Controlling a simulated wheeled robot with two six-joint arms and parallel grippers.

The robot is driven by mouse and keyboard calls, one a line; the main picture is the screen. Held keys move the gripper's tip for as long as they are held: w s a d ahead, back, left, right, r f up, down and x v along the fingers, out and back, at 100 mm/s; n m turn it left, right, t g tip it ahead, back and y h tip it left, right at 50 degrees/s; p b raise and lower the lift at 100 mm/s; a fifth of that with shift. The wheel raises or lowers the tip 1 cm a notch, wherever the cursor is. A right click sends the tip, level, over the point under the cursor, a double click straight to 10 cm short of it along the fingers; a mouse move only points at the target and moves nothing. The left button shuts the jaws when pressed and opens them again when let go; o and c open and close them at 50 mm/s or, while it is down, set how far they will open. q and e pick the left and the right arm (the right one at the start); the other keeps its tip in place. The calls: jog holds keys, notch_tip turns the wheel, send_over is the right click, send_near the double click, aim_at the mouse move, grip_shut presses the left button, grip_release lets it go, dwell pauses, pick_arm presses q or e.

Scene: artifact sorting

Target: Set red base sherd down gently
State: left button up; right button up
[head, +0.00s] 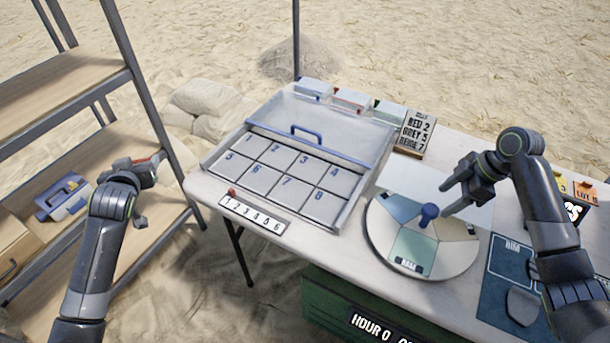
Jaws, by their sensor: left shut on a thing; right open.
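My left gripper (150,172) is at the left, in front of the shelf rack and to the left of the table. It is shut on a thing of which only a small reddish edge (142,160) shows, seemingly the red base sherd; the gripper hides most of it. My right gripper (449,199) is open and empty above the round sorting turntable (457,262), near its blue centre knob (429,212).
A shelf rack (75,165) stands at the left, with a blue-grey case (62,197) on it. A numbered compartment tray (345,205) with its lid raised sits on the white table (318,258). A blue mat (495,300) with a grey piece (522,306) lies at the right.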

aim_at(432, 209)
pick_arm(q)
jog(key=shift+r, duration=0.3)
pick_arm(e)
jog(key=x, duration=0.4)
jog(key=shift+a+f, duration=0.1)
jog(key=shift+f, duration=0.1)
pick_arm(q)
jog(key=shift+f, duration=0.1)
pick_arm(e)
jog(key=shift+w+a+f, duration=0.1)
jog(key=shift+w+f, duration=0.05)
jog(key=shift+f, duration=0.1)
pick_arm(q)
jog(key=shift+w, duration=0.1)
